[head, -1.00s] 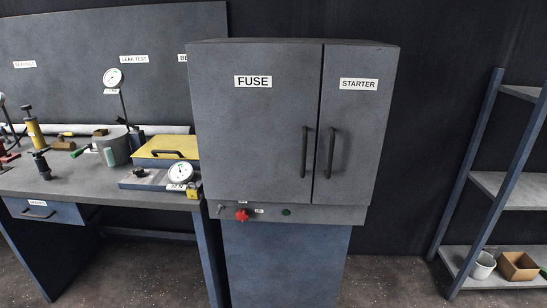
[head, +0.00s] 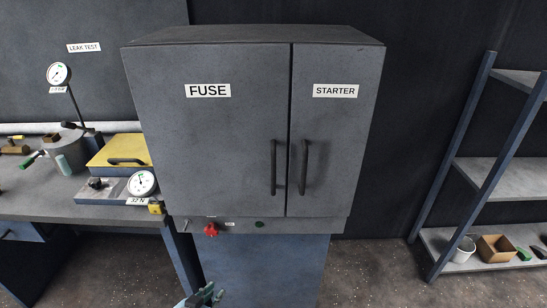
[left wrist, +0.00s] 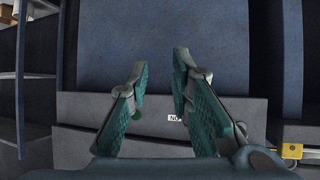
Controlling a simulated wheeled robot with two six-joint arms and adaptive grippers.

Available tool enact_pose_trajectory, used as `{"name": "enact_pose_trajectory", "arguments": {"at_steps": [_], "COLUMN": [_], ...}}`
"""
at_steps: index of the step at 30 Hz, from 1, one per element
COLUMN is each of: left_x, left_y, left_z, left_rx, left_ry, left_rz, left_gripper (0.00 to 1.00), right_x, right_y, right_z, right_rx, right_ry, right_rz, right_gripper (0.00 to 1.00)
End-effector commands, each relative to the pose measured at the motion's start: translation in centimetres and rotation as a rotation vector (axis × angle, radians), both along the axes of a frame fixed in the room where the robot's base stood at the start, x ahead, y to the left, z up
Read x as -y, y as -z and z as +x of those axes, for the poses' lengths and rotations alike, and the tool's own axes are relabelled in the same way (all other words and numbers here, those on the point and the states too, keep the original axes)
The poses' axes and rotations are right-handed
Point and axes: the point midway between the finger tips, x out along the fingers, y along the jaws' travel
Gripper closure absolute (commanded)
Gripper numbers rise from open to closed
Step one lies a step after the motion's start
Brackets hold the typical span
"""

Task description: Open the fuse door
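The fuse door (head: 210,130) is the wide left door of a grey cabinet, labelled FUSE, and it is shut. Its black vertical handle (head: 273,167) is at its right edge. The narrower starter door (head: 340,130) beside it is also shut, with its own handle (head: 304,167). My left gripper (head: 205,295) shows at the bottom edge of the head view, below and apart from the cabinet. In the left wrist view its two teal fingers (left wrist: 160,75) are spread with nothing between them. My right gripper is in neither view.
A red knob (head: 211,230) and a green button (head: 259,224) sit on the panel under the doors. A workbench (head: 110,212) with a gauge (head: 142,183) and a yellow-lidded box (head: 118,150) stands left. A shelf rack (head: 480,180) stands right. Floor between cabinet and rack is clear.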

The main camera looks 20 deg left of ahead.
Motion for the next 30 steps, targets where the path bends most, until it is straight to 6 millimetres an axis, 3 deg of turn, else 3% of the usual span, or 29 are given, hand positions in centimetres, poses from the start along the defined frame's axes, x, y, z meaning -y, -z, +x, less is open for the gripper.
{"name": "enact_pose_trajectory", "arguments": {"at_steps": [1,3,6,9,14,24,30], "left_x": [1.1,3.2,5.9,7.5,8.5,11.6,12.5], "left_y": [-8.3,-17.7,-27.3,-32.0,-33.0,-32.9,-32.8], "left_z": [2.6,4.6,4.8,4.3,5.7,14.4,17.1], "left_rx": [0.127,0.292,0.460,0.547,0.573,0.569,0.568], "left_ry": [0.043,0.116,0.209,0.263,0.276,0.277,0.276], "left_rz": [-0.018,-0.045,-0.071,-0.086,-0.092,-0.092,-0.089], "left_gripper": [0.80,0.80,0.80,0.80,0.80,0.80,0.80], "right_x": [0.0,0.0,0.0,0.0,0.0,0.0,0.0], "right_y": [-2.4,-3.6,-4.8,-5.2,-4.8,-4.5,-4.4], "right_z": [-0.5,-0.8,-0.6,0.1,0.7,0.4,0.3], "right_rx": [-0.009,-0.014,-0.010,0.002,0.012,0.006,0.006], "right_ry": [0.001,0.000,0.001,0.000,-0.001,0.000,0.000], "right_rz": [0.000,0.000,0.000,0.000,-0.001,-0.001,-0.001], "right_gripper": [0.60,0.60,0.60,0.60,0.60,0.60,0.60]}}
